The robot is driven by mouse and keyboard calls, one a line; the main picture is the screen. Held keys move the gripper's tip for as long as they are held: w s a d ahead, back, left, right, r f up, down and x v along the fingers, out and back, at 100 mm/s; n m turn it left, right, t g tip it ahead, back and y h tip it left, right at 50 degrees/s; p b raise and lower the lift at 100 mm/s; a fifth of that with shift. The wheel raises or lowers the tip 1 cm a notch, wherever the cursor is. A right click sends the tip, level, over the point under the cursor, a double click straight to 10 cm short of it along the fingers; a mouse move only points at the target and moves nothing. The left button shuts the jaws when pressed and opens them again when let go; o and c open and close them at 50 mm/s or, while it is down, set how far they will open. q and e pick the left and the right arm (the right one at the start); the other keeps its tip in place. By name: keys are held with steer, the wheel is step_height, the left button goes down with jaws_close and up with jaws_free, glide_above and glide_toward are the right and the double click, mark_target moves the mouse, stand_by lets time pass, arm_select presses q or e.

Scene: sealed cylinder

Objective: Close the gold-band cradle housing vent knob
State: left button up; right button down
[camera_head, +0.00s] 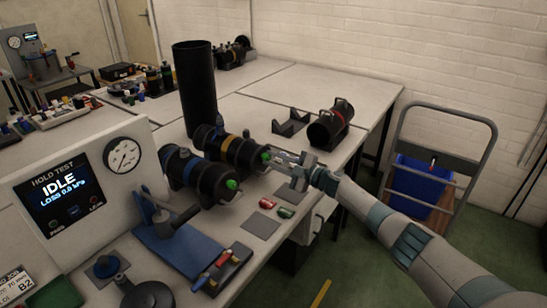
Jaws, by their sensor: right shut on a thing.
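The gold-band housing (231,148) is a black cylinder with a gold band, lying on its side on the bench. Its green vent knob (266,156) is at the end facing right. My right gripper (273,156) reaches in from the right and is shut on this green knob; the fingertips partly hide it. The cradle under the housing is mostly hidden. A similar blue-band housing (190,171) lies just in front and to the left, with its own green knob (231,184). My left gripper is not in view.
A hold test panel (60,196) reading IDLE stands at left, with a blue clamp fixture (168,243) beside it. A tall black tube (194,90) stands behind the housings. A red-band cylinder (331,122) and an empty cradle (290,122) are behind my gripper. Red and green small parts lie in front.

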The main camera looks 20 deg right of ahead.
steer(key=m+p, duration=0.1)
steer(key=m, duration=0.4)
steer(key=shift+m+p, duration=0.3)
steer(key=shift+m, duration=1.2)
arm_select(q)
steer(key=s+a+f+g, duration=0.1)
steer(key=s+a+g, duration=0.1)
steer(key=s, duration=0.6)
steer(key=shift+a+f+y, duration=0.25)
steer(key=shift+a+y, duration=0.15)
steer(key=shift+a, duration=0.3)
arm_select(e)
steer(key=shift+f, duration=0.1)
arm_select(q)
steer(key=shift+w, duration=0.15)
arm_select(e)
steer(key=c, duration=1.6)
jaws_free()
steer(key=shift+o, duration=0.2)
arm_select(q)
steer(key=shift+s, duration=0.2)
